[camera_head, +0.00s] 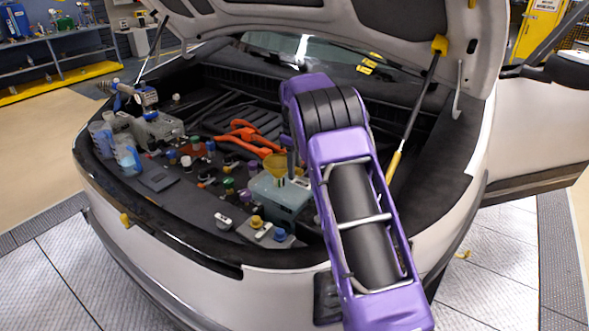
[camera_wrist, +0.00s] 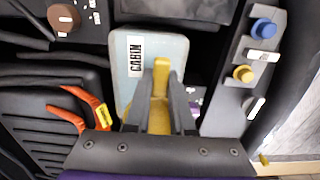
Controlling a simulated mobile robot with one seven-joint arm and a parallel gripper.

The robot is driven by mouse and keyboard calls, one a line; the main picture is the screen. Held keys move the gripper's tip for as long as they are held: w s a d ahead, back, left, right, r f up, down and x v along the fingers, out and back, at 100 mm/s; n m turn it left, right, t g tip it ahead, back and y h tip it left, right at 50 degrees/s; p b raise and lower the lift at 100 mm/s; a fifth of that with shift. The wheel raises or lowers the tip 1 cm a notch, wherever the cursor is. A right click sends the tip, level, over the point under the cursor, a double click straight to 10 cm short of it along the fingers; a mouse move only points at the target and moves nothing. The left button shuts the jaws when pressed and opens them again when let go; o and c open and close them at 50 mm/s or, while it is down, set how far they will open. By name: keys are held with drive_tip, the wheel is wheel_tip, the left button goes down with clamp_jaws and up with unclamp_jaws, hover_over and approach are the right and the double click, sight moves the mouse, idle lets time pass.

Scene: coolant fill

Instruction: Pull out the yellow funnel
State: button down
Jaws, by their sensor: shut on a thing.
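The yellow funnel (camera_head: 275,165) stands on top of a pale translucent tank (camera_head: 268,190) in the car's engine bay. In the wrist view, the funnel (camera_wrist: 160,117) shows between the two dark fingers, partly hidden by them. My gripper (camera_wrist: 161,78) is shut on the funnel. The tank also shows in the wrist view with a white CABIN label (camera_wrist: 136,60). Whether the funnel's lower end is inside the tank opening is hidden.
Orange-red cables (camera_head: 238,135) lie left of the tank. A grey strip with a yellow cap (camera_wrist: 243,73) and a blue cap (camera_wrist: 263,28) stands to the right in the wrist view. The raised hood (camera_head: 270,14) hangs over the bay, held by a strut (camera_head: 413,115).

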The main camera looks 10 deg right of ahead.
drive_tip(key=shift+r, duration=0.15)
drive_tip(key=shift+r, duration=2.3)
drive_tip(key=shift+s, duration=0.1)
